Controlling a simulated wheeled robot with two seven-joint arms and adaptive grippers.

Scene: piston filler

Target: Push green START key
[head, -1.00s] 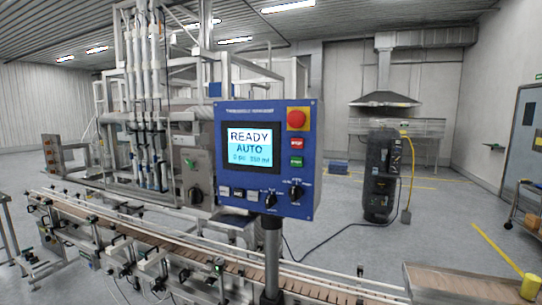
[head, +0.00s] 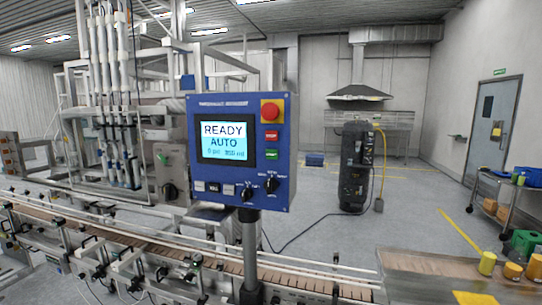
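The green START key (head: 271,155) is on the right side of the blue control panel (head: 218,101), below the red STOP key (head: 271,136) and the red emergency button on its yellow plate (head: 270,111). The panel's screen (head: 226,142) reads READY and AUTO, with smaller text below. Nothing covers the START key. Neither of my grippers shows in the head view.
The panel stands on a grey post (head: 250,255) in front of a conveyor (head: 150,252) with rails. The filling machine's white frame is behind on the left. Yellow and orange containers (head: 487,263) stand at the lower right. A cart (head: 508,205) is by the right wall.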

